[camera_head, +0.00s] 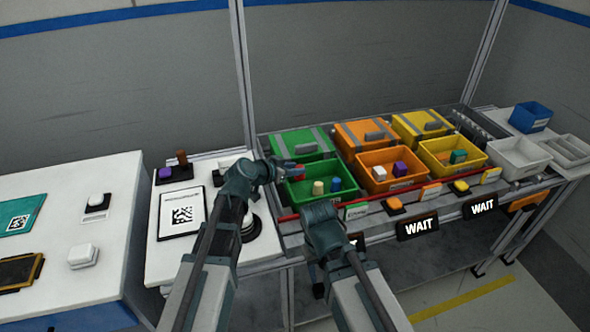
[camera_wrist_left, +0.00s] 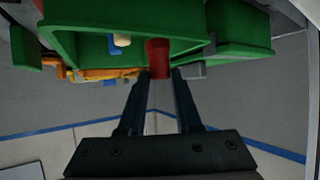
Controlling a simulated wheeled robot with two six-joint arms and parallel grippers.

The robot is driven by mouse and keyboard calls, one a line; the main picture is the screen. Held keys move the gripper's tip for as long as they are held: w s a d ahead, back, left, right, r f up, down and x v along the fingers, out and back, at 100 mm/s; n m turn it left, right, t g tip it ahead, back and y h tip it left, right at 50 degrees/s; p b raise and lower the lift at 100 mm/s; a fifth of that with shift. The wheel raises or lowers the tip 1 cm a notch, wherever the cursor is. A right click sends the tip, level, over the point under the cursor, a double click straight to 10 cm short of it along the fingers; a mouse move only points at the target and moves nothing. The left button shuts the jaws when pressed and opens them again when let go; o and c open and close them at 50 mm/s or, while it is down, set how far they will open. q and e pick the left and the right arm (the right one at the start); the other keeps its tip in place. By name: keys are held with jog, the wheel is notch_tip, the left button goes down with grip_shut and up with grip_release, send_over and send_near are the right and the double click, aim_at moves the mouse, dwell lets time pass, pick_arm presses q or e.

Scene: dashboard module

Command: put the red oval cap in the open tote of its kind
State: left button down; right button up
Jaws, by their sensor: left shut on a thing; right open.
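My left gripper (camera_head: 288,167) is shut on the red oval cap (camera_wrist_left: 158,58), which sits between its fingertips in the left wrist view. In the head view a small red patch of the cap (camera_head: 299,168) shows over the back left of the open green tote (camera_head: 322,200). That tote holds a beige and a blue piece. The open yellow tote (camera_head: 478,166) holds a teal piece. My right gripper (camera_head: 317,280) hangs low in front of the bench, open and partly hidden by its arm.
Lidded green (camera_head: 304,146), orange (camera_head: 367,134) and yellow (camera_head: 423,125) totes stand behind the open ones. A red rail (camera_head: 288,217) runs along the bench front. Grey bins (camera_head: 518,158) stand at right.

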pick_arm(q)
jog(key=shift+f+b, duration=0.4)
jog(key=shift+f, duration=0.15)
jog(key=c, duration=0.6)
grip_release()
jog(key=shift+r, duration=0.1)
jog(key=p+v, duration=0.7)
jog(key=v, duration=0.5)
jog(key=shift+r, duration=0.55)
